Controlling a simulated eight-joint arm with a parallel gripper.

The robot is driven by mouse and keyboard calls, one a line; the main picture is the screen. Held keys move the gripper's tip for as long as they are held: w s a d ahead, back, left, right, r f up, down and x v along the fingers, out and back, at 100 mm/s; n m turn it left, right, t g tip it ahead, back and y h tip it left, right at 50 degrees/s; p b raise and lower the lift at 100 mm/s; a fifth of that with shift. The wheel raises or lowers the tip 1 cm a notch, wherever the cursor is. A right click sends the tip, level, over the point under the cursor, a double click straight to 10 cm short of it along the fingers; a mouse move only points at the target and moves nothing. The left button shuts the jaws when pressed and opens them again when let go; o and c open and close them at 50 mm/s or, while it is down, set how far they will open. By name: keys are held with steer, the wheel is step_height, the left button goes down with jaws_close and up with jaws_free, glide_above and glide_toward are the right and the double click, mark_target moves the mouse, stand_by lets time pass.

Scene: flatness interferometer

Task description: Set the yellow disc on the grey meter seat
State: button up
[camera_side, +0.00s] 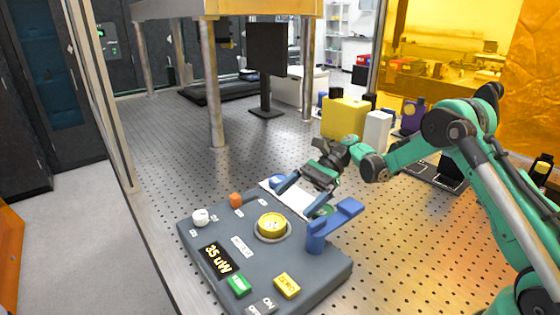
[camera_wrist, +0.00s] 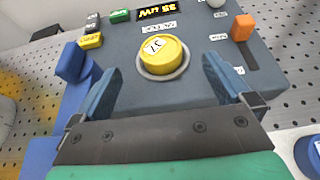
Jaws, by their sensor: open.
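The yellow disc (camera_side: 271,222) sits in the round grey meter seat (camera_side: 272,239) on the dark grey console. In the wrist view the yellow disc (camera_wrist: 161,52) lies flat with a label on top, and the rim of the seat (camera_wrist: 164,77) shows around its base. My gripper (camera_side: 302,197) is open and empty, behind and to the right of the disc in the side view. In the wrist view its two fingers (camera_wrist: 160,82) are spread wide on the near side of the disc, apart from it.
The console (camera_side: 215,232) carries a 35 uW display (camera_side: 217,258), green and yellow buttons, an orange slider knob (camera_side: 236,199) and a white knob (camera_side: 200,217). A blue raised arm (camera_side: 335,222) stands at its right. A blue disc (camera_side: 277,181) and a green disc (camera_side: 326,210) lie near my gripper.

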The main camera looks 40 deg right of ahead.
steer(key=shift+d+r, duration=0.2)
steer(key=shift+d, duration=0.3)
steer(key=r+n+h, duration=0.1)
steer(key=a+r+h, duration=0.1)
steer(key=a+r+n+t+h, duration=0.1)
steer(key=r, duration=0.1)
steer(key=shift+s+a+n, duration=0.15)
steer(key=shift+s+n, duration=0.15)
steer(key=s+r+n+t+h, duration=0.2)
steer(key=s+n+t+h, duration=0.4)
steer(key=s+n+h, duration=0.4)
steer(key=s+n, duration=0.1)
steer(key=n, duration=0.4)
steer(key=shift+s+r, duration=0.2)
steer(key=shift+s, duration=0.15)
